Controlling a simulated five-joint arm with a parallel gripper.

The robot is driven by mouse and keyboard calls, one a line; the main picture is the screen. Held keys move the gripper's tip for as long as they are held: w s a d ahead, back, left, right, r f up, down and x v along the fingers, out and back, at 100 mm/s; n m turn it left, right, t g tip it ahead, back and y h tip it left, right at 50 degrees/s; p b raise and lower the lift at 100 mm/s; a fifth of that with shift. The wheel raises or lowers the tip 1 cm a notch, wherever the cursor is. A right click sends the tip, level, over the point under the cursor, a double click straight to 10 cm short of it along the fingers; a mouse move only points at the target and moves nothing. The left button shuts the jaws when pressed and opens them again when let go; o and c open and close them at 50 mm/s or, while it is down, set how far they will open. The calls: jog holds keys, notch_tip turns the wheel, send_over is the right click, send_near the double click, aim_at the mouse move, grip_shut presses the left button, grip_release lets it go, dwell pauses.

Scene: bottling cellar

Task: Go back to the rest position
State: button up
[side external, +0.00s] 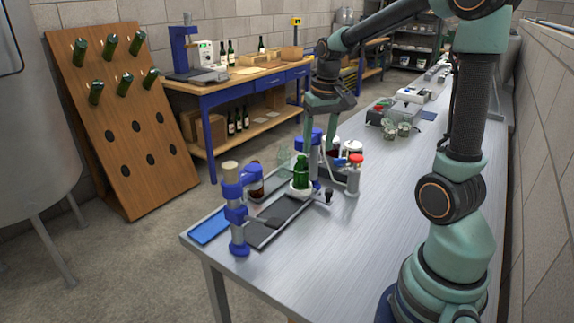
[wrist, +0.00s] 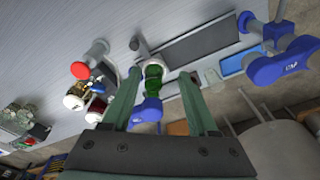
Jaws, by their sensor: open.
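My gripper (side external: 320,138) is open and empty above the workbench, higher than the small green bottle (side external: 300,172) and a little to its right in the side view. In the wrist view the two fingers of my gripper (wrist: 161,74) point away from the camera with a gap between them. The green bottle (wrist: 153,82) shows in that gap, below the fingertips. It stands upright on a white round holder by a blue fixture. I cannot tell exactly how far it is from the fingers.
A blue clamp stand (side external: 236,210) is at the bench's near left, beside a blue tray (side external: 209,226) and a dark plate (side external: 272,222). A red-capped cylinder (side external: 353,175) stands right of the bottle. Glassware (side external: 402,129) sits farther back. The bench's right side (side external: 400,190) is mostly clear.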

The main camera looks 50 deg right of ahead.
jog(key=s+a+r+n+t, duration=0.2)
jog(key=a+n, duration=0.1)
jog(key=a, duration=0.5)
jog(key=s+a+r+n+t, duration=0.2)
jog(key=s+a+n, duration=0.1)
jog(key=a, duration=0.5)
jog(key=shift+s+a+r+n+y, duration=0.2)
jog(key=shift+a+n+y, duration=0.1)
jog(key=shift+a+y, duration=0.1)
